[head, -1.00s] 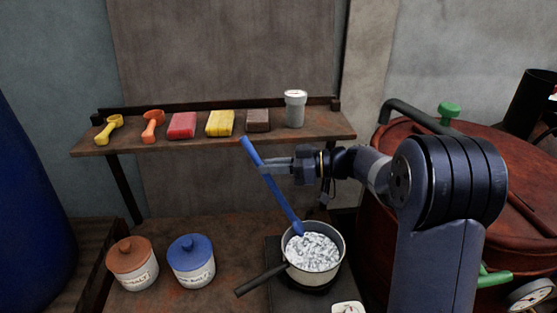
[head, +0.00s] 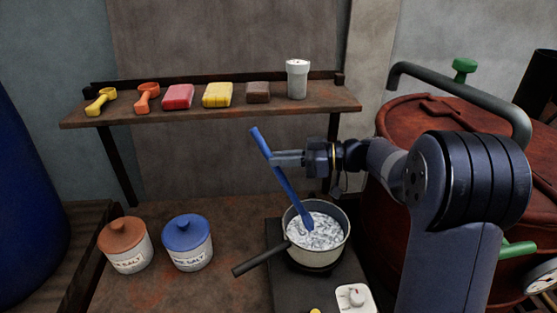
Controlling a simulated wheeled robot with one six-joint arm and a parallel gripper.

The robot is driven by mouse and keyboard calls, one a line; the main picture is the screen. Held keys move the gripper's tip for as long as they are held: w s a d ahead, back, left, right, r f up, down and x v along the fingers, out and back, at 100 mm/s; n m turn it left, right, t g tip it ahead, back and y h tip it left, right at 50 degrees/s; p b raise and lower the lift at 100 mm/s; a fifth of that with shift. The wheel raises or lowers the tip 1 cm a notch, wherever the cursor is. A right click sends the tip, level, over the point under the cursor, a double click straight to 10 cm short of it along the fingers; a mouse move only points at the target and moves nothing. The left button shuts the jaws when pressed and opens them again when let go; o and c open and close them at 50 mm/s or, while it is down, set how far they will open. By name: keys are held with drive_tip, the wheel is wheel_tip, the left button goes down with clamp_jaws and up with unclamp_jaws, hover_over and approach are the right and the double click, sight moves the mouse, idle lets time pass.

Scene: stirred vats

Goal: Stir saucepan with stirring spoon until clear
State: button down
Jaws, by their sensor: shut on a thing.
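The saucepan (head: 319,258) stands on a dark hot plate on the bench, its handle pointing to the lower left. It holds a cloudy liquid (head: 318,238) with pale, whitish swirls. The stirring spoon (head: 285,180) is blue and leans from upper left to lower right. Its lower end is inside the saucepan at the liquid, and the very tip is hard to make out. My gripper (head: 279,158) is shut on the upper part of the spoon's handle, above and slightly left of the saucepan.
A shelf (head: 215,115) behind holds yellow and orange scoops, coloured blocks and a white-topped jar (head: 298,78). Brown-lidded (head: 125,245) and blue-lidded (head: 187,242) jars stand left of the saucepan. A white control box (head: 354,299) is in front. A red vat (head: 450,130) stands right.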

drive_tip(key=shift+s+d+f+b, duration=0.2)
drive_tip(key=shift+d+f+b, duration=0.3)
drive_tip(key=shift+f+b, duration=0.5)
drive_tip(key=shift+s+d+f+b, duration=0.15)
drive_tip(key=shift+d+f+b, duration=0.45)
drive_tip(key=shift+b, duration=0.55)
drive_tip(key=shift+a+f, duration=0.1)
